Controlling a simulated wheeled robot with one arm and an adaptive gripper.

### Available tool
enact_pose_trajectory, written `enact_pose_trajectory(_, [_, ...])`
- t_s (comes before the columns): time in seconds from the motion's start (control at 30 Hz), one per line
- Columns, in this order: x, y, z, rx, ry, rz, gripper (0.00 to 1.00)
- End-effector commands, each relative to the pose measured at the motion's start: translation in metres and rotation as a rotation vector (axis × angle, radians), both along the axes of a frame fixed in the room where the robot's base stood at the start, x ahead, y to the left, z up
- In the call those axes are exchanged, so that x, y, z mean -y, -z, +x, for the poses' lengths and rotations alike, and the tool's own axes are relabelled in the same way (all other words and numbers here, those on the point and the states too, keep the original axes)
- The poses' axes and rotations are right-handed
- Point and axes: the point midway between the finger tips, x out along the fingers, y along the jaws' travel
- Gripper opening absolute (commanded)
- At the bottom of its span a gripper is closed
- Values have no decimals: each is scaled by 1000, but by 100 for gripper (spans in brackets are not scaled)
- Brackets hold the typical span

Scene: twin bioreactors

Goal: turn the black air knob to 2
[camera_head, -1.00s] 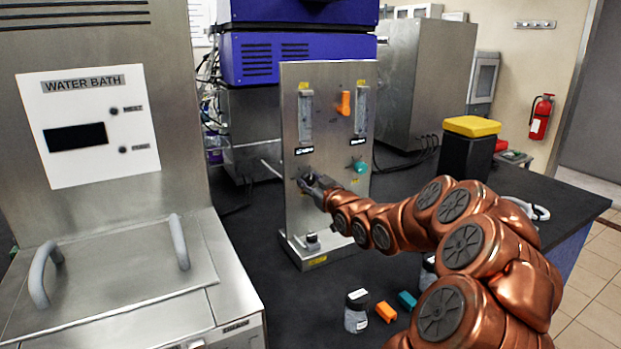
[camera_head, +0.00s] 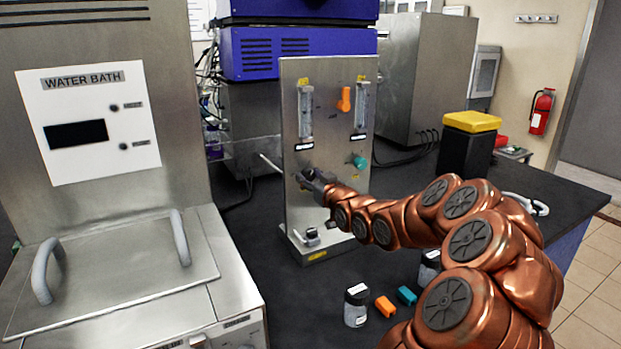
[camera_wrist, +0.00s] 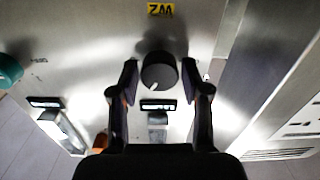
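The black air knob (camera_wrist: 158,72) sits on the steel panel (camera_wrist: 85,85), with a short white mark on its face toward the lower left in the wrist view. My gripper (camera_wrist: 159,80) has its two fingers on either side of the knob, with a visible gap at each side, so it looks open and not clamped. In the head view my gripper (camera_head: 312,180) is at the left side of the upright panel (camera_head: 330,100) and partly covers the black knob (camera_head: 309,174). The number scale around the knob cannot be read.
Jars and small blocks lie on the bench in front. The water bath (camera_head: 120,250) stands left.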

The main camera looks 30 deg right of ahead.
Motion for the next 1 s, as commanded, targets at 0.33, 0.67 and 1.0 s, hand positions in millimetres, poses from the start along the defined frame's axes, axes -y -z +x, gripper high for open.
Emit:
enact_pose_trajectory(0.33, [1,0,0,0,1,0,64])
enact_pose_trajectory(0.67, [0,1,-17,-1,2,1,64])
enact_pose_trajectory(1.0, [-4,-1,-60,0,3,-1,64])
